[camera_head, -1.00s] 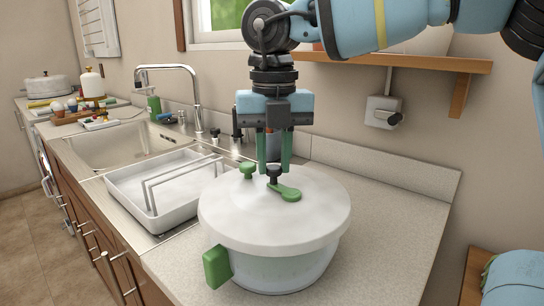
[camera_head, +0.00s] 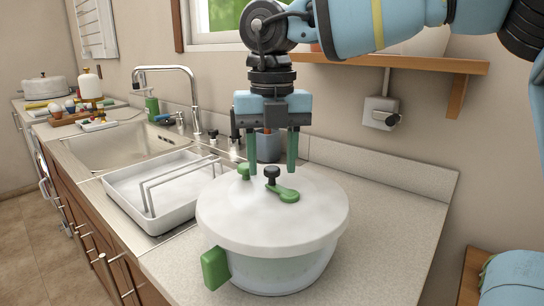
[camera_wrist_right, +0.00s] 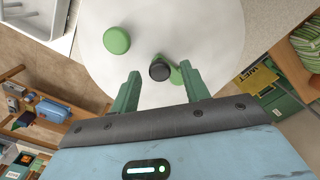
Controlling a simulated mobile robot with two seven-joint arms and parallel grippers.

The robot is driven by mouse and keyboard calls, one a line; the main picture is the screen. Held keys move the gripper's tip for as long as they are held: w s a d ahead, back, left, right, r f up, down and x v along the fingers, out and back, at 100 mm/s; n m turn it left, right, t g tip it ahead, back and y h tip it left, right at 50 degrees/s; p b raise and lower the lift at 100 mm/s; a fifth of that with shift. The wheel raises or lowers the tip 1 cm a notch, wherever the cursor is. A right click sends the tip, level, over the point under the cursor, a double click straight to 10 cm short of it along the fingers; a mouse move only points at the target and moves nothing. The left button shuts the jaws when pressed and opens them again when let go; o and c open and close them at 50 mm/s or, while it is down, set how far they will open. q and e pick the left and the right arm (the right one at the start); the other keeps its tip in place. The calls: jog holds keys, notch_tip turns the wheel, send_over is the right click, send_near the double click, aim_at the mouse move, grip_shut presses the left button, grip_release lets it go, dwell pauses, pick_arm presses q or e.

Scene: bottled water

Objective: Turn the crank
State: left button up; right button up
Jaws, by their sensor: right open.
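A white salad spinner bowl with a white lid (camera_head: 235,225) stands on the counter. On the lid is a green crank (camera_head: 289,195) with a dark knob (camera_head: 271,173), and beside it a round green button (camera_head: 244,171). In the right wrist view the knob (camera_wrist_right: 160,71) appears between my fingertips, and the button (camera_wrist_right: 117,40) lies to its upper left. My right gripper (camera_head: 272,168) is open, pointing down at the crank, its fingers on either side of the knob. I cannot tell whether they touch it. My left gripper is not in view.
A green side handle (camera_head: 215,268) sticks out from the bowl. A white tray with a rack (camera_head: 180,214) and the sink (camera_head: 110,149) lie to the left. A wooden shelf (camera_head: 430,64) and a wall box (camera_head: 381,113) are behind. The counter right of the spinner is clear.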

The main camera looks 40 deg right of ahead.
aim_at(272, 168)
jog(key=shift+r+p, duration=0.5)
jog(key=shift+r, duration=3.35)
